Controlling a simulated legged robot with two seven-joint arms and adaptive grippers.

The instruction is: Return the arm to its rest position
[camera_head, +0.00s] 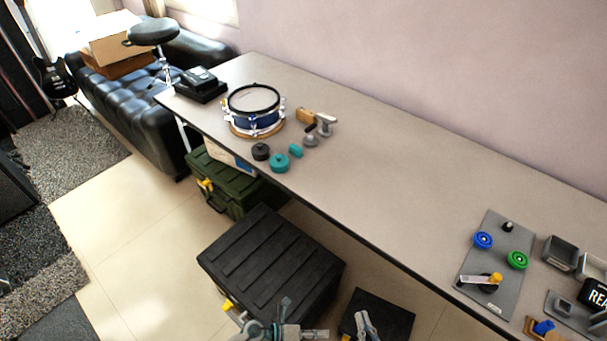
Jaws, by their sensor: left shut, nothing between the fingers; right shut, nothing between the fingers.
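My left gripper (316,334) is at the bottom edge of the head view, low in front of the black ridged case. It points to the right, with its fingers together and nothing in them. My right gripper (363,319) is just right of it and a little higher, over a dark flat box. Its fingers are also together and empty. Both grippers are apart from the table and its objects. Most of both arms is out of the picture.
The long grey table (390,165) holds a blue drum (256,120), teal and dark knobs, and a grey board (497,243) with blue and green discs. Grey trays stand at the far right. A black case (270,255) and a green case (235,190) are below. The table's middle is clear.

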